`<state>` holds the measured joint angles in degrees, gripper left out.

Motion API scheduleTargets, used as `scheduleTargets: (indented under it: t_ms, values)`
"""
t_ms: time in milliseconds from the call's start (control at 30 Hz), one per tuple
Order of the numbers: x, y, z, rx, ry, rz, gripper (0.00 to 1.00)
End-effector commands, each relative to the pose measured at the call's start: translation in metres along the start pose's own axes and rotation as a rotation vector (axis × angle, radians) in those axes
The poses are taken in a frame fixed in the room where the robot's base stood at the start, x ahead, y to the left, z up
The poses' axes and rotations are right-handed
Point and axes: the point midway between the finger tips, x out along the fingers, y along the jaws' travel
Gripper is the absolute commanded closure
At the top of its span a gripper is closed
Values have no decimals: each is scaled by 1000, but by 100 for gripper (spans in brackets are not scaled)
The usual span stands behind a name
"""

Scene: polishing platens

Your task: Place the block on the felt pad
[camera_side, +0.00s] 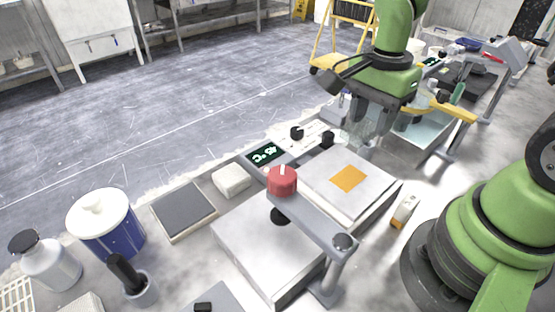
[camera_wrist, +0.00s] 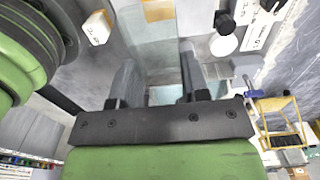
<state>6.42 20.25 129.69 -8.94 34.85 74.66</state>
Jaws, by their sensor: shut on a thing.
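My gripper (camera_side: 372,118) hangs over the far side of the bench, beyond the right-hand platen. It is shut on a clear, glass-like block (camera_side: 358,132), whose edges are hard to make out. In the wrist view the pale see-through block (camera_wrist: 150,42) shows between and beyond the two fingers of my gripper (camera_wrist: 160,76). An orange square (camera_side: 348,179), which looks like the felt pad, lies flat on the right-hand platen (camera_side: 326,192). It also shows at the top edge of the wrist view (camera_wrist: 158,10). The block is apart from the pad and above bench level.
A red-knobbed arm (camera_side: 283,182) on a post stands over the front platen (camera_side: 262,262). A lit display (camera_side: 264,153) and black knobs are left of my gripper. A water basin (camera_side: 425,140) lies right. A small white-and-orange piece (camera_side: 404,210) lies near the platen.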

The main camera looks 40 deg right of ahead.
Motion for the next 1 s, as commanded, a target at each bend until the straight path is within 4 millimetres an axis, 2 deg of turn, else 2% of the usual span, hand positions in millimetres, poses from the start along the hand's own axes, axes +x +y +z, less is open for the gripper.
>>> scheduleTargets:
  t_ms: [167, 267, 367, 500, 700, 833, 1000]
  values:
    - [-1, -9, 3, 21, 1, 0, 84]
    - [0, -27, 10, 69, 2, 2, 84]
    - [0, -54, 25, 148, 6, 3, 84]
    - [3, -93, 54, 289, 13, 7, 84]
    - [7, -136, 106, 501, 22, 4, 84]
    - [12, -153, 145, 645, 25, 0, 84]
    - [19, -163, 198, 838, 22, -5, 84]
